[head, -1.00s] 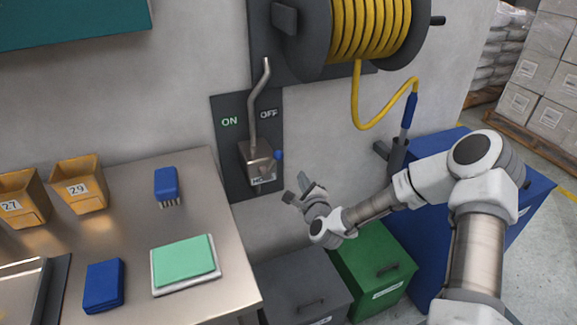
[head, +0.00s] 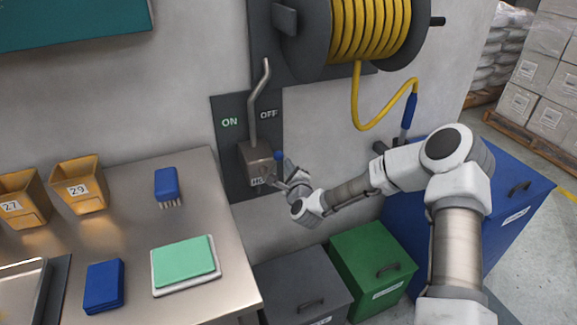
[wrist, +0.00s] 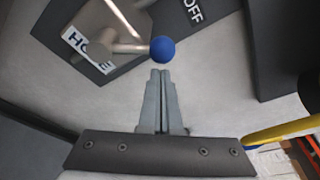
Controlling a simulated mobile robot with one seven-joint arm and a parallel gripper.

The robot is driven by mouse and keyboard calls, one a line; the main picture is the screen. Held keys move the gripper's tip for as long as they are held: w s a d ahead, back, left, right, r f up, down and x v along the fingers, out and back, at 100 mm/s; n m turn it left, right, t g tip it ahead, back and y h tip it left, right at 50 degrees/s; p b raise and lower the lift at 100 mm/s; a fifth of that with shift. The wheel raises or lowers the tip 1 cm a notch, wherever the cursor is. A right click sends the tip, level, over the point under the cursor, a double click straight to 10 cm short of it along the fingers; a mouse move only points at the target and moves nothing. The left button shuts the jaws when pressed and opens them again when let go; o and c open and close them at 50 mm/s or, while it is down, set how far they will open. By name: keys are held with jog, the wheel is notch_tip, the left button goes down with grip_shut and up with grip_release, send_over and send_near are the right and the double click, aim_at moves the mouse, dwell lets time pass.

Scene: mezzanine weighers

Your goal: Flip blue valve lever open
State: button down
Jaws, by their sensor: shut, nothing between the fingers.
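The blue valve lever's round knob (wrist: 163,49) sits at the end of a thin metal rod just beyond my fingertips in the wrist view. In the head view the knob (head: 279,155) shows at the right side of the metal valve box (head: 256,158), partly beside my gripper. The box is on a dark wall plate (head: 232,187) marked ON at left and OFF at right. My gripper (head: 279,173) is shut and empty, close to the knob. In the wrist view its fingers (wrist: 160,73) are together, just below the knob; I cannot tell whether they touch it.
A grey pipe (head: 253,105) rises from the box. A hose reel (head: 355,30) with yellow hose hangs above right. The steel table (head: 213,238) is at left. Grey (head: 300,280), green (head: 372,262) and blue (head: 480,235) bins stand below and right.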

aim_at(275, 157)
jog(key=shift+s+a+r+n+b, duration=0.15)
jog(key=shift+a+r+n+b, duration=0.2)
jog(key=shift+n+b, duration=0.35)
jog(key=a+n+b, duration=0.1)
jog(key=n+t+b, duration=0.1)
jog(key=b, duration=0.1)
jog(key=s+a+r+n+b, duration=0.1)
jog(key=n+b, duration=0.1)
jog(key=shift+a, duration=0.35)
jog(key=a+n+b, duration=0.1)
jog(key=n+b, duration=0.1)
jog(key=b, duration=0.1)
jog(key=s+a+n+t+b, duration=0.1)
jog(key=a+n+b, duration=0.1)
jog(key=b, duration=0.2)
jog(key=s+a+n+b, duration=0.1)
jog(key=n+b, duration=0.2)
jog(key=shift+a+r+t+b, duration=0.2)
jog(key=shift+a+t+b, duration=0.1)
jog(key=shift+t+b, duration=0.1)
jog(key=shift+a, duration=0.1)
jog(key=shift+r, duration=0.1)
